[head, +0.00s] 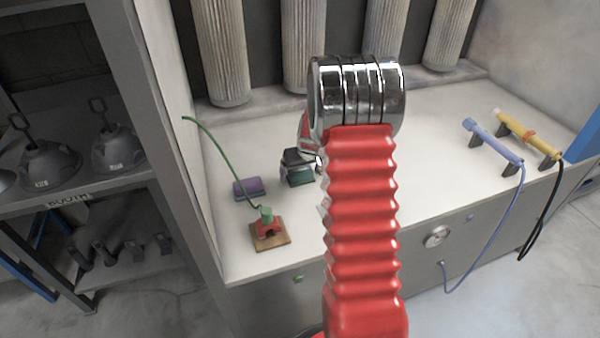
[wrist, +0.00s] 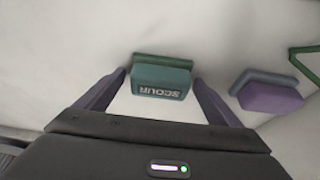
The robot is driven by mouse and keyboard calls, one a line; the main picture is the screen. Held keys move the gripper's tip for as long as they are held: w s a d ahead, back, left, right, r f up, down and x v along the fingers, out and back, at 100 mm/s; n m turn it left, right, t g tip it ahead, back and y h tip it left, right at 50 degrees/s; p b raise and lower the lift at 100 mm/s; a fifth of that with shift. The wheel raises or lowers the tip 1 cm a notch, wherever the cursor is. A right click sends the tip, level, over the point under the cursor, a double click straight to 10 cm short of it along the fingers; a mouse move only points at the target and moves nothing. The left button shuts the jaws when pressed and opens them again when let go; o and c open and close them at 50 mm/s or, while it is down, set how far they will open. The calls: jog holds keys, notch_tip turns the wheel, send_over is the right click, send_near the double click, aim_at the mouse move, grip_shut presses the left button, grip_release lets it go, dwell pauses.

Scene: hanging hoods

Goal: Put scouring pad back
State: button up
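The scouring pad is a teal-green block marked SCOUR (wrist: 161,90), lying on the white worktop. In the wrist view it sits between the two purple-grey fingers of my gripper (wrist: 160,78), with a small gap on each side. My gripper is open and not closed on it. In the head view the green pad (head: 299,179) shows just below the dark gripper, partly covered by it and by my red arm. A similar purple pad (head: 248,188) lies to its left; it also shows at the right in the wrist view (wrist: 268,96).
Blue (head: 492,140) and yellow (head: 527,134) nozzles rest on stands at the right. Ribbed columns (head: 222,50) hang behind. The middle right worktop is clear.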

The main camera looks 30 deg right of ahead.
jog(key=shift+r, duration=0.15)
jog(key=v, duration=1.2)
dwell(0.7)
